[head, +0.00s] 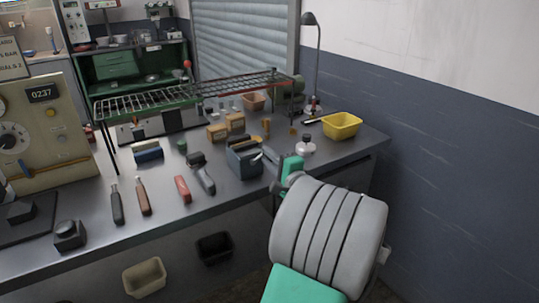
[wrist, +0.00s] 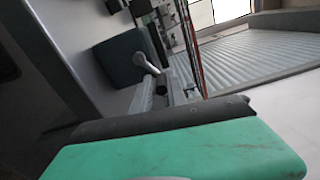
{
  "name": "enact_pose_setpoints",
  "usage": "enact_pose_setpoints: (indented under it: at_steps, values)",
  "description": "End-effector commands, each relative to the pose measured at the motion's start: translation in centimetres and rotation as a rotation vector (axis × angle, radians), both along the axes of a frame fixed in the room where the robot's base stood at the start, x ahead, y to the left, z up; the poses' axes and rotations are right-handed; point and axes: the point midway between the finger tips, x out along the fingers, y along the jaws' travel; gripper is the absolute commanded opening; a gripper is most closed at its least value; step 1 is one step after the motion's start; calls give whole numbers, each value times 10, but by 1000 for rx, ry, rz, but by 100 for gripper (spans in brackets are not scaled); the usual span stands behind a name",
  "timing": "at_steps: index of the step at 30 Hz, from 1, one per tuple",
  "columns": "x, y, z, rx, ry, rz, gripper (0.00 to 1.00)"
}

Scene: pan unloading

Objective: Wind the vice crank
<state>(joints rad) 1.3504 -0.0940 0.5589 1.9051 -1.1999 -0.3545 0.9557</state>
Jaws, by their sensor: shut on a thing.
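The vice (head: 243,162) is a blue-grey block with dark jaws on top, standing on the workbench near its front edge. Its pale grey crank (head: 271,156) sticks out on the right side. In the wrist view, the dark vice body (wrist: 120,60) is left of centre and the crank (wrist: 152,66) shows as a light bent lever. My gripper (head: 278,169) is at the crank's end and shut on it. It also shows in the wrist view (wrist: 163,92). My grey and green arm partly hides the grip in the head view, and the exact finger contact is small.
A yellow bin (head: 342,126), a small white bottle (head: 306,145) and a lamp (head: 312,60) stand to the right. Several hand tools lie left of the vice. A wire rack (head: 190,95) stands behind. A panel with a display (head: 42,130) is far left.

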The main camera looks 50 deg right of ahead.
Motion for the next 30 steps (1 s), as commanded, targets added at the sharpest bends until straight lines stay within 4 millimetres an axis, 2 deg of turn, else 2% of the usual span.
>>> enact_pose_setpoints:
  at_steps: [10,11,17,25,30]
  values:
    - [2,3,1,2,-3,8,0]
    - [1,3,1,2,-3,8,20]
    - [0,1,1,1,-2,4,35]
    - [-3,0,1,-1,-2,-1,35]
    - [-29,7,1,-1,-2,-4,35]
